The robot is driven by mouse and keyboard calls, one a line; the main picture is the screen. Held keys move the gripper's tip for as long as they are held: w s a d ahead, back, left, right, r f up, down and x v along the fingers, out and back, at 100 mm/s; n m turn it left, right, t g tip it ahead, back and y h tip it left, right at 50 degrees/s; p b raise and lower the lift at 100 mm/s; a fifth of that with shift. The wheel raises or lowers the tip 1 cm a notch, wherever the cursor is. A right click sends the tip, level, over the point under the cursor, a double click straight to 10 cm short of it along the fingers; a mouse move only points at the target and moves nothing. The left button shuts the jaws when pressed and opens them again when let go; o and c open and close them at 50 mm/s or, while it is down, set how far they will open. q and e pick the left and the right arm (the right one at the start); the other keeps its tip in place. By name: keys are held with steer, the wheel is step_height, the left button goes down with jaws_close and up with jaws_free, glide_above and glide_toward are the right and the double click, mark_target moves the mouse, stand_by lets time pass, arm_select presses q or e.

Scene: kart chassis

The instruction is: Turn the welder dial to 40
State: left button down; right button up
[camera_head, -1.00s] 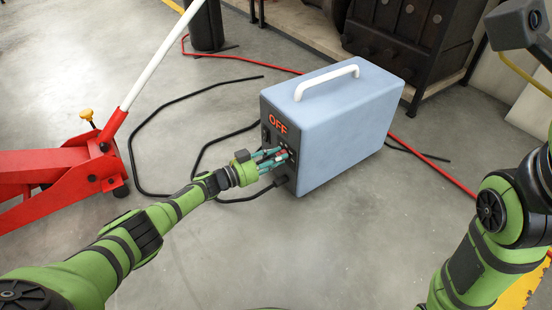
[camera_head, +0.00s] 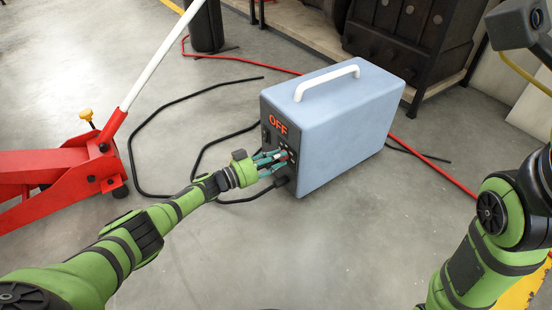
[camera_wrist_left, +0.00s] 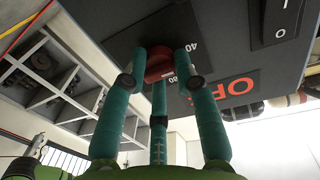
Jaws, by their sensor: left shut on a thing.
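The welder (camera_head: 345,125) is a light blue box with a white top handle, standing on the floor in the head view. Its dark front panel (camera_head: 267,118) shows "OFF" in red letters. My left gripper (camera_head: 281,158) reaches the lower part of this panel. In the left wrist view the red dial (camera_wrist_left: 158,62) sits between the fingertips of my left gripper (camera_wrist_left: 160,75), which is shut on it. The marks "40" and "80" show beside the dial; its pointer is hidden or too small to read. My right arm (camera_head: 490,225) shows at the right; its gripper is out of view.
A red floor jack (camera_head: 70,175) with a white handle stands at the left. Black cables (camera_head: 150,115) and a red cable (camera_head: 430,160) lie on the floor around the welder. A rocker switch (camera_wrist_left: 283,18) is on the panel. Dark machinery (camera_head: 410,40) stands behind.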

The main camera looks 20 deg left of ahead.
arm_select(q)
steer(key=shift+d+r, duration=0.15)
steer(key=shift+d, duration=0.05)
steer(key=c, duration=1)
jaws_free()
steer(key=shift+o, duration=0.2)
steer(key=shift+a, duration=0.1)
steer(key=v, duration=1.2)
